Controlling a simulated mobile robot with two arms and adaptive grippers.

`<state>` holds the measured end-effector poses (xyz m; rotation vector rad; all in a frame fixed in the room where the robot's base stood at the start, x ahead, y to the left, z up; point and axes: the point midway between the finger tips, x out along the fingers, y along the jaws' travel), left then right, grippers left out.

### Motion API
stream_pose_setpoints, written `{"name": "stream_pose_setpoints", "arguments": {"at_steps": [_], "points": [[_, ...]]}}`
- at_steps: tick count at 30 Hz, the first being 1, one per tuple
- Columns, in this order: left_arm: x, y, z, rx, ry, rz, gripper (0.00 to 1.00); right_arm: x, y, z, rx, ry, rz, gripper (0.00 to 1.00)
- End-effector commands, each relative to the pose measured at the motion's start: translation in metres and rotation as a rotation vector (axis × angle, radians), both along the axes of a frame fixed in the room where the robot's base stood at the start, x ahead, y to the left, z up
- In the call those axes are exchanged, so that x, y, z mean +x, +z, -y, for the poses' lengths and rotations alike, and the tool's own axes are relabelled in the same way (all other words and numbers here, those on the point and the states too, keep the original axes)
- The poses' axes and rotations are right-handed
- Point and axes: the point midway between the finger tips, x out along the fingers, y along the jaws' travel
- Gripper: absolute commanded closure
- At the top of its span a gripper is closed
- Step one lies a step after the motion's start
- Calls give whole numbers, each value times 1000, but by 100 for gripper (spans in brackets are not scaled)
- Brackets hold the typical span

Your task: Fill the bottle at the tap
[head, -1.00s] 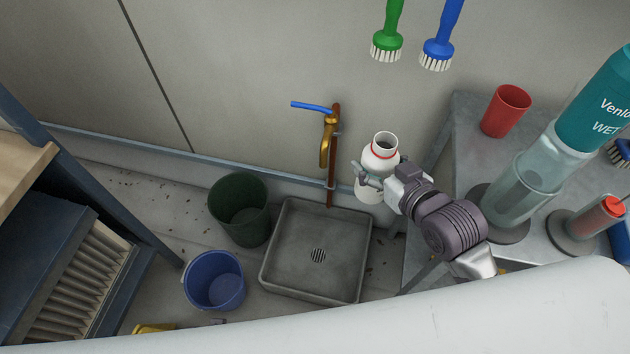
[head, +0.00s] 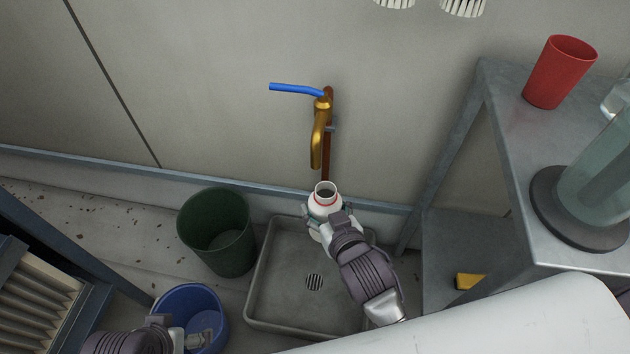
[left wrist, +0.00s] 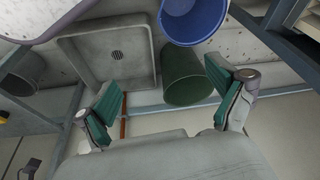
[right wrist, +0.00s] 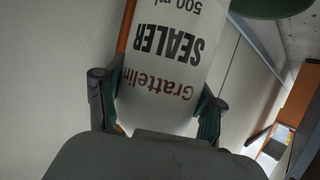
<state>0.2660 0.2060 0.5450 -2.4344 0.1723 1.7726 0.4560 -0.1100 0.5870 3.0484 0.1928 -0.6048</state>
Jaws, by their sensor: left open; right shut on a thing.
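Whether the mouth lines up exactly under the spout I cannot tell. My right gripper (head: 322,222) is shut around the bottle's body. The right wrist view shows the bottle's label (right wrist: 170,60), reading SEALER, 500 ml, between the fingers. My left gripper (head: 205,338) is low at the left, over the blue bucket; the left wrist view shows its fingers (left wrist: 170,105) apart and empty.
A grey floor basin (head: 285,300) with a drain lies under the tap. A green bin (head: 217,235) and a blue bucket (head: 215,300) stand left of it. A metal table (head: 505,110) at right holds a red cup (head: 558,75) and a clear cylinder.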

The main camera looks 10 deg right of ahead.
Motion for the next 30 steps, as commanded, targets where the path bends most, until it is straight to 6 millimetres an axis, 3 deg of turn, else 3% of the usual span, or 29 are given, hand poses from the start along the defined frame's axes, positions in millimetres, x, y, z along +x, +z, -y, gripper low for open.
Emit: {"name": "stream_pose_setpoints", "arguments": {"at_steps": [6,17,21,23,26,28,30], "points": [[0,0,0,0,0,0,6,0,-27,0,-1,-1,-2,66],[0,0,0,0,0,1,6,0,-34,0,1,0,0,66],[6,0,2,-4,5,16,24,0,-35,0,1,0,0,66],[19,1,6,-9,17,53,34,0,-35,1,1,0,0,66],[60,8,19,-30,55,176,51,0,-35,1,1,0,0,66],[103,22,36,-60,88,312,60,0,-34,1,1,0,0,66],[152,44,59,-107,114,476,60,0,-34,1,1,0,0,66]]}}
